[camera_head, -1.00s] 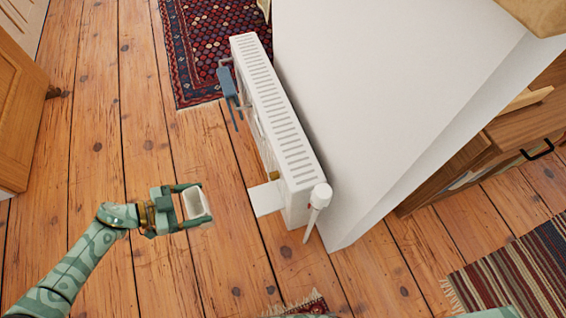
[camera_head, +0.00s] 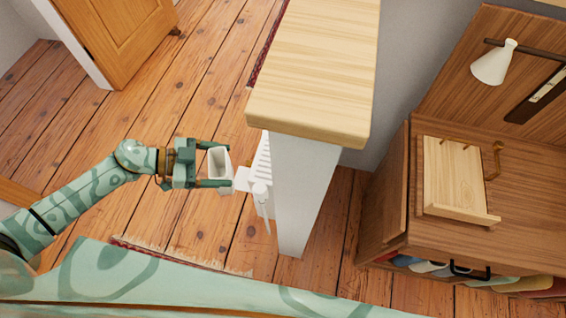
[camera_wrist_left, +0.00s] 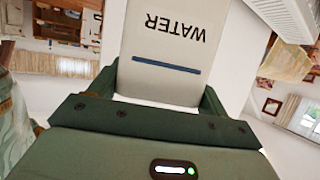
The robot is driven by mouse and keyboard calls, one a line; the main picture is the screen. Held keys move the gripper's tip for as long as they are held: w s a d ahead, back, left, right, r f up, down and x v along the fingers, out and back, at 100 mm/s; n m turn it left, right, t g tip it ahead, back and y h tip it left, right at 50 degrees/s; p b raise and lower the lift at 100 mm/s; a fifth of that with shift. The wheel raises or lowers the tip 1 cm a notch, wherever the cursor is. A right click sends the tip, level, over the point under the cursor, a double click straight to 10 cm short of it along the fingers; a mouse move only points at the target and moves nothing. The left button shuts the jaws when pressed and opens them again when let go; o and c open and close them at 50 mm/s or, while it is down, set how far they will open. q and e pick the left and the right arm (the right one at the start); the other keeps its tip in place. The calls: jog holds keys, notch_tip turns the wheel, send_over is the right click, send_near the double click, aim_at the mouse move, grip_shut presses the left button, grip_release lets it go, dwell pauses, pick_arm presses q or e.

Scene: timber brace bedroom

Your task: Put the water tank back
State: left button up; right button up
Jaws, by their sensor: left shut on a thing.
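My left gripper (camera_head: 221,165) is shut on a small pale water tank (camera_head: 217,162), open at the top, held between its two fingers. In the left wrist view the tank (camera_wrist_left: 170,55) shows the word WATER upside down and a blue line. The white radiator (camera_head: 263,160) stands just right of the gripper, mostly hidden by the wall end. A flat white plate (camera_head: 242,179) sticks out from the radiator towards the gripper, close to the fingertips. I cannot tell whether the tank touches it. My right gripper is not in view.
A wall end with a wooden top (camera_head: 315,75) stands right of the radiator. The radiator's white valve (camera_head: 261,192) is at its near end. A wooden cabinet (camera_head: 400,195) is further right. Open floorboards (camera_head: 120,120) lie to the left.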

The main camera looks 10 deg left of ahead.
pick_arm(q)
jog(key=w+d+f+b, duration=0.2)
jog(key=w+f+b, duration=0.2)
jog(key=w+d+f+b, duration=0.3)
jog(key=w+f+b, duration=0.1)
jog(key=w+d+f+b, duration=0.2)
jog(key=w+f+b, duration=0.1)
jog(key=w+f, duration=0.1)
jog(key=shift+d+f+b, duration=0.25)
jog(key=shift+b, duration=0.15)
jog(key=shift+f, duration=0.15)
jog(key=shift+r, duration=0.2)
jog(key=shift+f, duration=0.1)
jog(key=o, duration=1.1)
jog(key=shift+o, duration=0.4)
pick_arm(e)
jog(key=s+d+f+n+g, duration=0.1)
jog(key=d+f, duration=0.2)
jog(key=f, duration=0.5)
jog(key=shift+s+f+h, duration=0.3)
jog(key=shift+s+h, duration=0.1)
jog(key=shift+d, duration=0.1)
